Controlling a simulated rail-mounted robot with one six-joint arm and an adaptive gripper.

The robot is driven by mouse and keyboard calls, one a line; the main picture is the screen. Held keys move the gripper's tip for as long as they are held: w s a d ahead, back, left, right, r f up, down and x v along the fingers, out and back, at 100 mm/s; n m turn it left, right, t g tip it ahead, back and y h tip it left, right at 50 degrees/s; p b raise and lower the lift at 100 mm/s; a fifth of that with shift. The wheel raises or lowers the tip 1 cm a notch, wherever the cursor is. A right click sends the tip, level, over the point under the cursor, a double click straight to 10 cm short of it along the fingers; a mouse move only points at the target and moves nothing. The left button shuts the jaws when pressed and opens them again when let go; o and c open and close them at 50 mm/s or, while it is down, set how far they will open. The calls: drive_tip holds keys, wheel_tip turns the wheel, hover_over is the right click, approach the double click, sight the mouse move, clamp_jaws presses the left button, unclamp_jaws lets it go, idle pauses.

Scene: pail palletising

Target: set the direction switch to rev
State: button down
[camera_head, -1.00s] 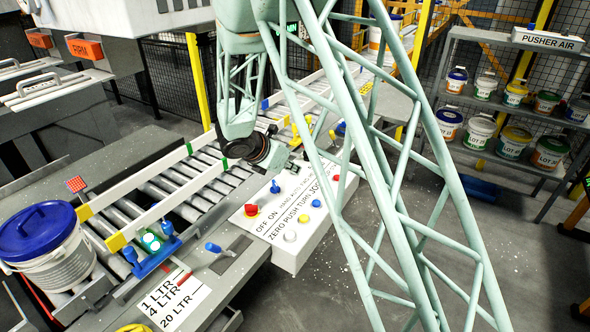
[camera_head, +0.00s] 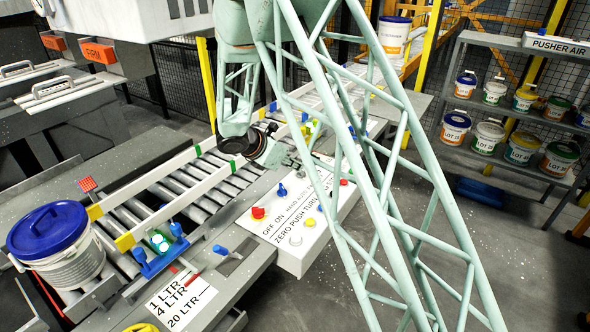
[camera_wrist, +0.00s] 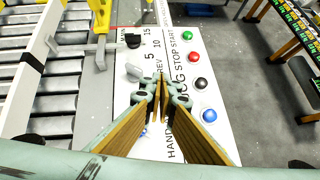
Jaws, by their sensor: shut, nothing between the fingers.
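The control panel (camera_wrist: 125,110) is white with rotated lettering, and "REV" is printed on it. A grey knob (camera_wrist: 133,71) stands beside that lettering and looks like the direction switch. Its exact setting is hard to tell. My gripper (camera_wrist: 157,82) is shut and empty, with its fingertips over the panel just right of the grey knob. I cannot tell whether they touch anything. The gripper covers part of the lettering. In the head view the panel (camera_head: 270,232) shows at the centre, but my arm hides its far part and the grey knob.
A black knob (camera_wrist: 132,39) lies beyond the grey one. Green (camera_wrist: 187,35), red (camera_wrist: 193,57), black (camera_wrist: 201,83) and blue (camera_wrist: 209,115) buttons line the right side. The roller conveyor (camera_wrist: 45,80) runs along the left. A blue-lidded pail (camera_head: 60,250) stands at its near end.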

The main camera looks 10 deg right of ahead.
sight(302, 175)
drive_tip(key=w+a+m+g+h+p, duration=0.1)
drive_tip(key=w+a+m+g+p, duration=0.2)
drive_tip(key=a, duration=0.7)
drive_tip(key=shift+w+a+f+m+g+p, duration=0.15)
drive_tip(key=shift+w+f+m+g+p, duration=0.2)
drive_tip(key=shift+w+m+p, duration=0.8)
drive_tip(key=shift+w+f+n+p, duration=0.1)
drive_tip(key=shift+n+p, duration=0.25)
drive_tip(key=shift+p, duration=0.05)
drive_tip(key=b+x, duration=0.1)
drive_tip(key=x, duration=0.9)
drive_tip(key=shift+w+d, duration=0.2)
drive_tip(key=shift+d, duration=0.8)
drive_tip(key=shift+w+d, duration=0.2)
drive_tip(key=shift+d, duration=0.8)
drive_tip(key=shift+a+b, duration=0.15)
drive_tip(key=shift+b, duration=0.15)
